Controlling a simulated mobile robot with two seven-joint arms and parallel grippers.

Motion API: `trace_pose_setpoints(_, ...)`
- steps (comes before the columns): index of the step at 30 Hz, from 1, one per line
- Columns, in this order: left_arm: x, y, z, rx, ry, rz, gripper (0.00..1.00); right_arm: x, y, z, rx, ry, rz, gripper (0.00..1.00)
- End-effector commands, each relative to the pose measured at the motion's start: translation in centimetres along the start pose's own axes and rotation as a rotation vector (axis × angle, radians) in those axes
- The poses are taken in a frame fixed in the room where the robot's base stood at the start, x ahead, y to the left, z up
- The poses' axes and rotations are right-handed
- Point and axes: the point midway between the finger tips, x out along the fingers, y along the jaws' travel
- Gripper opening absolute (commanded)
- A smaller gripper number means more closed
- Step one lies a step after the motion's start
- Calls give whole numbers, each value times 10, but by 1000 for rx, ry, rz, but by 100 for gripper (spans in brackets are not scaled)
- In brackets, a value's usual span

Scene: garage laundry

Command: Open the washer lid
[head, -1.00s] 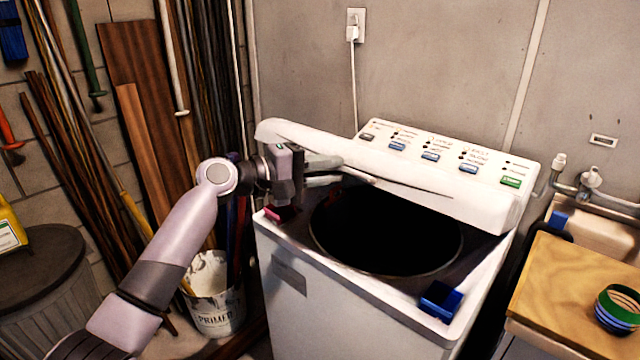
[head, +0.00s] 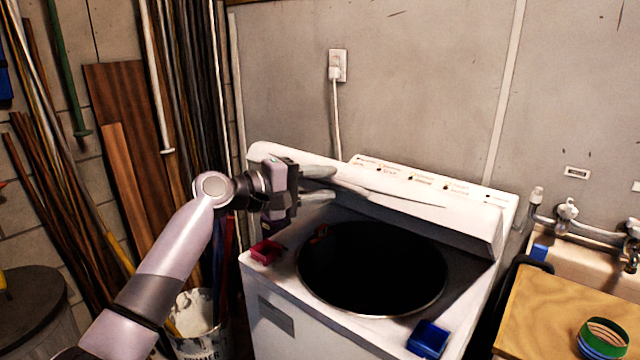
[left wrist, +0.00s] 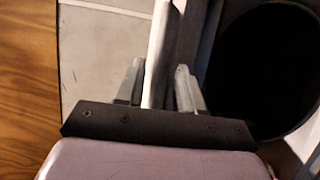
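The white washer (head: 390,330) stands in the middle of the head view with its round dark tub opening uncovered. Its lid (head: 400,210) is swung up toward the control panel and hides part of the panel. In the left wrist view, a white edge of the lid (left wrist: 157,55) shows between the fingers (left wrist: 158,90), with a narrow gap visible; firm contact cannot be made out. My right gripper is not in view.
A red object (head: 266,251) and a blue object (head: 428,339) sit on the washer's top rim. A paint bucket (head: 195,312) and leaning boards crowd the left.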

Motion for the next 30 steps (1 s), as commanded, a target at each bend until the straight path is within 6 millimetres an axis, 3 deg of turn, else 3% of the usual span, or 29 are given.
trace_pose_setpoints(11, -6, -2, 0, -2, -2, -2, 36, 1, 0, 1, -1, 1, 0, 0)
trace_pose_setpoints(24, -61, -2, -1, -1, 0, -1, 36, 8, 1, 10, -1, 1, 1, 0)
trace_pose_setpoints(30, -71, -1, 0, -1, -2, -2, 36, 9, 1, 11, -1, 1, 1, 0)
